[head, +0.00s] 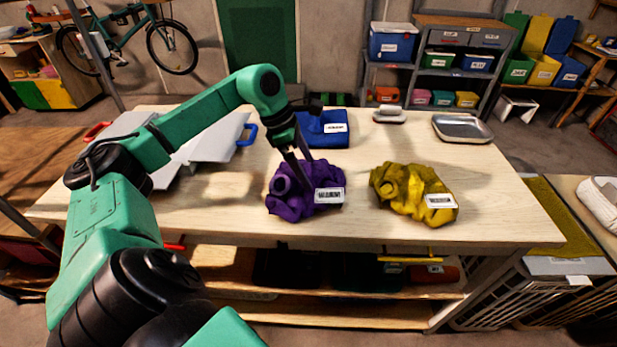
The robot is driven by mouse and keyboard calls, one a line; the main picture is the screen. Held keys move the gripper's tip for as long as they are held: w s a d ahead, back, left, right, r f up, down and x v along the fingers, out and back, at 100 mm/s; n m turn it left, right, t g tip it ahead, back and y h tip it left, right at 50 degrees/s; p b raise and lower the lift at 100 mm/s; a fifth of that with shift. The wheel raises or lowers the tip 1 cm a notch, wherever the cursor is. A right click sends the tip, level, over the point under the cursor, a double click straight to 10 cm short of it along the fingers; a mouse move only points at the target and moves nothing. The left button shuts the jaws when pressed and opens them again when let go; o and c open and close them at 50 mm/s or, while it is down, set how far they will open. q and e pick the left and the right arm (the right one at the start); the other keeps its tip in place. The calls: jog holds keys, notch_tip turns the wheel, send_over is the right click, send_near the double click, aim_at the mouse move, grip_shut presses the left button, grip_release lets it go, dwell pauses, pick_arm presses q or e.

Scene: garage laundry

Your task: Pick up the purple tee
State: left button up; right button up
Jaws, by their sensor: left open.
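The purple tee (290,205) lies crumpled on the wooden table, near the middle of its front edge, with a white label on its right side. My left gripper (302,172) points down at the tee's top from behind. Its fingers are open, and one dark finger overlaps the purple cloth in the picture. I cannot tell whether it touches the cloth. My right gripper is not in view.
A crumpled yellow garment (400,185) lies right of the tee. A folded blue garment (325,138) is behind it. A metal tray (462,128) is at back right, and a white folding board (207,140) at left. Bare tabletop (520,210) lies at right.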

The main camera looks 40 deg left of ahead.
pick_arm(q)
grip_shut()
